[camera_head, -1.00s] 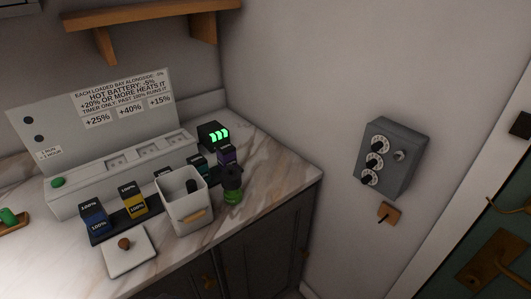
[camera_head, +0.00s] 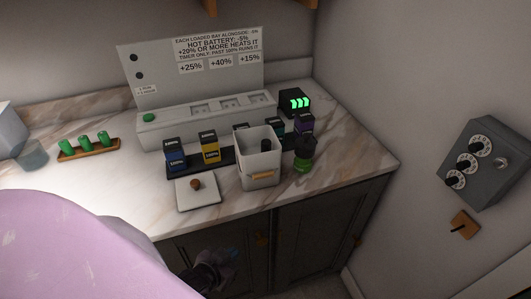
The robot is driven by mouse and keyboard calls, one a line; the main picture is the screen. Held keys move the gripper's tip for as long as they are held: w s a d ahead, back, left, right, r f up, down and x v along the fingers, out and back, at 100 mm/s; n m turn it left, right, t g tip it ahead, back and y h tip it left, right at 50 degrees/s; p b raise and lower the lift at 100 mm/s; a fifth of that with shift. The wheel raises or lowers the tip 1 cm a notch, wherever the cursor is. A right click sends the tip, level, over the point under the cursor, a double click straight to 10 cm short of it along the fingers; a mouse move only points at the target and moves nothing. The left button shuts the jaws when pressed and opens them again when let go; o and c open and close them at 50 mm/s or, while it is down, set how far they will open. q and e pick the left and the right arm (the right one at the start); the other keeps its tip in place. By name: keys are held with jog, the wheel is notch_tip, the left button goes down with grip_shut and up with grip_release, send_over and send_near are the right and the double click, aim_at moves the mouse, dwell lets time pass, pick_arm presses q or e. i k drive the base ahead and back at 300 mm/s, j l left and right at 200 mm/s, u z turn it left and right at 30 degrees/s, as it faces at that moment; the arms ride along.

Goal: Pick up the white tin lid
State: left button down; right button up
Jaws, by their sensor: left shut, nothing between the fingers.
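The white tin lid (camera_head: 207,202) is a flat square plate with a round brown knob. It lies on the marble counter near its front edge. My left gripper (camera_head: 218,268) is dark and partly hidden by my pink arm. It is shut and empty, low in front of the cabinet doors, below the lid in the picture and apart from it. My right gripper is not in view.
Blue (camera_head: 174,154) and yellow (camera_head: 209,147) batteries stand on a dark strip behind the lid. A green-and-black item (camera_head: 304,155) is right of the tin. A wooden rack (camera_head: 89,149) with green cylinders is at left. Dials (camera_head: 483,165) hang on the right wall.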

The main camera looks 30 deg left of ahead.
aim_at(194, 191)
jog(key=k+j+u, duration=0.1)
jog(key=u, duration=0.3)
jog(key=k+j+u, duration=0.1)
jog(key=u, duration=0.3)
jog(key=j+u, duration=0.25)
jog(key=u, duration=0.2)
jog(key=k+l, duration=0.1)
jog(key=l, duration=0.5)
